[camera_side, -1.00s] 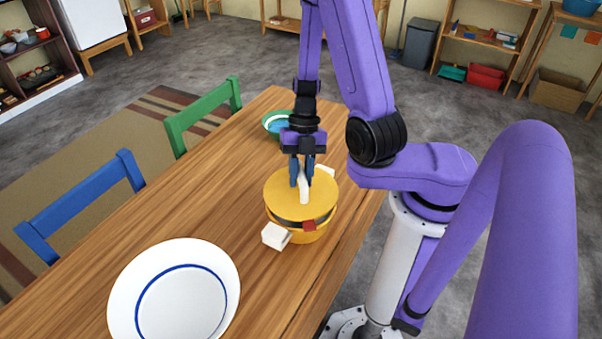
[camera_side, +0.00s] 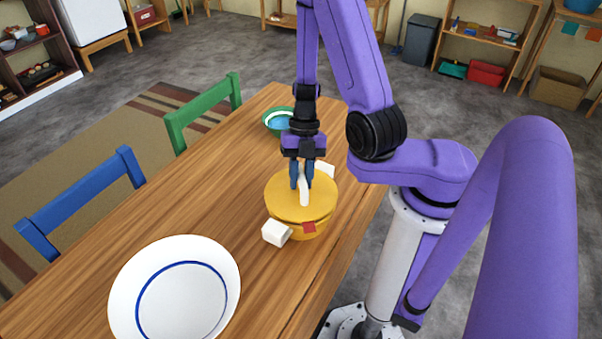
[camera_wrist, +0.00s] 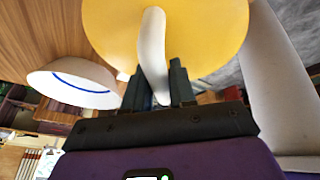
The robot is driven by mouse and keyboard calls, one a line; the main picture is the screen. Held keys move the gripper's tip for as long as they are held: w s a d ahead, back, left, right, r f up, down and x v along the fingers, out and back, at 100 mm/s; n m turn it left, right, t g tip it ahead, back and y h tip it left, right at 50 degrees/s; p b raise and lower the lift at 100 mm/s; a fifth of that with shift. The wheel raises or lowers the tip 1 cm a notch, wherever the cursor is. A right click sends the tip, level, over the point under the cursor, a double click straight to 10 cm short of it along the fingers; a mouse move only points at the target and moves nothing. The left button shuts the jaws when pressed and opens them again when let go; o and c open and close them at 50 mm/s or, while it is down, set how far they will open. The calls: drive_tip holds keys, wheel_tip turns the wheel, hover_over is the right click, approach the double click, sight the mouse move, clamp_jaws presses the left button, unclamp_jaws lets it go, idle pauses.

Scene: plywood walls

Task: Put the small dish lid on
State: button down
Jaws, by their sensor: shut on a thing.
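A yellow lid (camera_side: 282,198) with a white upright handle (camera_side: 304,190) lies over a yellow dish (camera_side: 306,231) on the wooden table. In the side view the lid sits level on the dish's rim, with no gap showing on the near side. The dish has white side handles (camera_side: 276,233) and a red patch (camera_side: 309,227) at its front. My gripper (camera_side: 302,180) is above the lid, shut on its handle. In the wrist view the lid (camera_wrist: 195,30) and its handle (camera_wrist: 152,50) fill the top middle, the handle between the fingers. The dish's inside is hidden.
A large white bowl with a blue ring (camera_side: 128,290) stands at the table's near left. A green-rimmed bowl (camera_side: 268,122) is behind my gripper. A blue chair (camera_side: 85,205) and a green chair (camera_side: 203,110) line the left edge. The table's middle left is clear.

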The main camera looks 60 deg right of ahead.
drive_tip(key=shift+f, duration=0.8)
idle(0.9)
drive_tip(key=c, duration=0.8)
unclamp_jaws()
drive_tip(key=shift+c, duration=0.2)
drive_tip(key=shift+r, duration=0.15)
drive_tip(key=shift+w+d+r, duration=0.15)
drive_tip(key=shift+d+r, duration=0.1)
drive_tip(key=shift+r, duration=0.25)
drive_tip(key=v, duration=1.6)
